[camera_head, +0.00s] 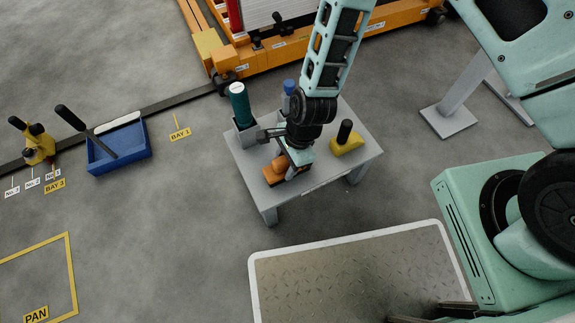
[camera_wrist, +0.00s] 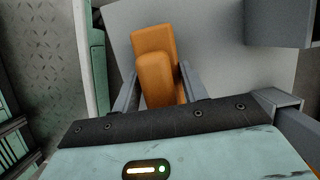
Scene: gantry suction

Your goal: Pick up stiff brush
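An orange block with a raised grip (camera_head: 273,175), which looks like the stiff brush, lies at the front of the small grey table (camera_head: 335,168). Its bristles do not show. In the wrist view the orange brush (camera_wrist: 153,42) reaches down between the fingers. My gripper (camera_wrist: 160,68) is low over the table, with one finger on each side of the grip. A small gap shows by the right finger, so it looks open around the brush. In the head view my gripper (camera_head: 288,168) partly covers the brush.
On the table, a green cylinder (camera_head: 240,104) stands in a grey holder at the left. A blue-capped bottle (camera_head: 289,88) is behind my wrist. A yellow block with a black knob (camera_head: 346,140) is at the right. A blue tray (camera_head: 120,150) lies on the floor at left.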

